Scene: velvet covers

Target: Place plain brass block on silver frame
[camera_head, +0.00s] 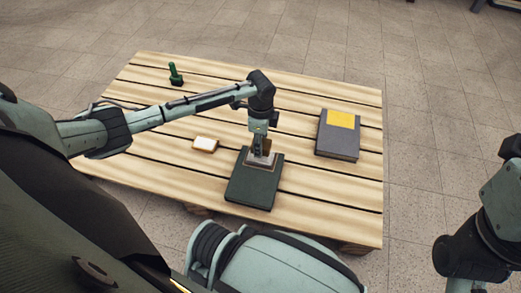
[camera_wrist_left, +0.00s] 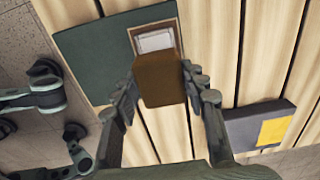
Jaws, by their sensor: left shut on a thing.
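My left gripper (camera_head: 261,148) is shut on the plain brass block (camera_wrist_left: 160,80), a brown block between the fingers in the left wrist view. A brown bit of it shows beside the fingers in the head view. The gripper is over the dark green cover (camera_head: 252,191), which lies flat near the table's front. The silver frame (camera_wrist_left: 155,41), a pale square with a tan border, lies on that cover; it also shows in the head view (camera_head: 250,160), partly hidden by the gripper. The block covers the frame's near edge in the wrist view. I cannot tell whether they touch.
A grey cover (camera_head: 337,145) with a yellow panel (camera_head: 343,119) lies to the right on the slatted wooden table (camera_head: 330,205). A small cream block (camera_head: 205,144) with brown edges lies left of the gripper. A green knobbed piece (camera_head: 175,75) stands at the back left.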

